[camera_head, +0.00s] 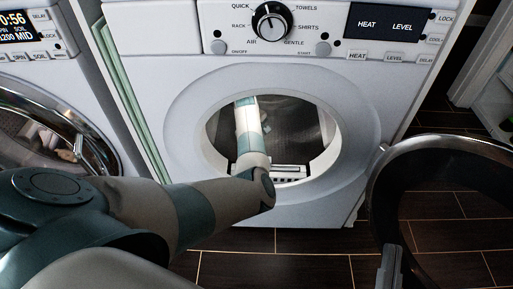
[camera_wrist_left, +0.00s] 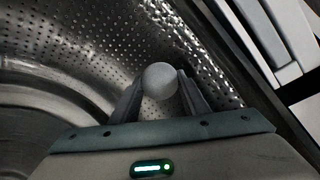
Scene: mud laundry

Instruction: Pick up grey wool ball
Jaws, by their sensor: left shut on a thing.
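A grey wool ball (camera_wrist_left: 160,78) sits between the two fingertips of my left gripper (camera_wrist_left: 160,86) in the left wrist view. The fingers touch it on both sides, and perforated drum metal is behind it. In the head view my left arm reaches through the round opening of the dryer (camera_head: 182,125). The left gripper and the ball are hidden inside the drum there.
The dryer's round door (camera_head: 440,142) stands open at the right. A washing machine (camera_head: 90,95) with a glass door stands at the left. Dark tiled floor (camera_head: 290,262) shows below and right of the dryer.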

